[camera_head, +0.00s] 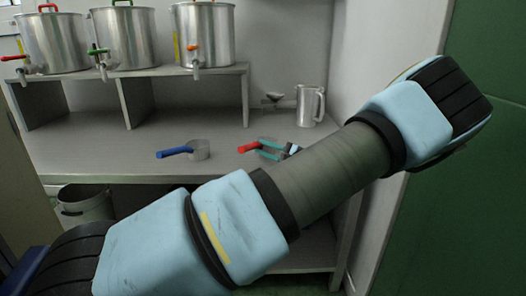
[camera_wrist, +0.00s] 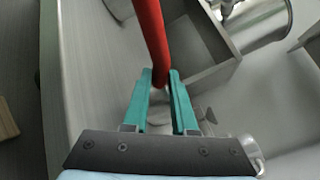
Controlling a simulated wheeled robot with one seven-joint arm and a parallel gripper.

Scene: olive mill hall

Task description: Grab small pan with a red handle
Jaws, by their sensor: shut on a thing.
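The red handle (camera_head: 248,147) of the small pan shows in the head view above the bench, just left of my gripper (camera_head: 269,148). In the wrist view the red handle (camera_wrist: 150,35) runs from the top edge down to between the teal fingertips of my gripper (camera_wrist: 160,82). The fingers are shut on it. The pan's bowl is mostly hidden by the fingers, and I cannot tell whether it touches the bench. A second small pan with a blue handle (camera_head: 176,153) stands on the bench to the left.
A metal jug (camera_head: 310,106) stands at the back right of the bench (camera_head: 110,155), near a small funnel-like item (camera_head: 273,98). Several steel tanks with taps (camera_head: 205,36) stand on a raised shelf (camera_head: 165,72). A bucket (camera_head: 84,203) is under the bench. A wall closes the right side.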

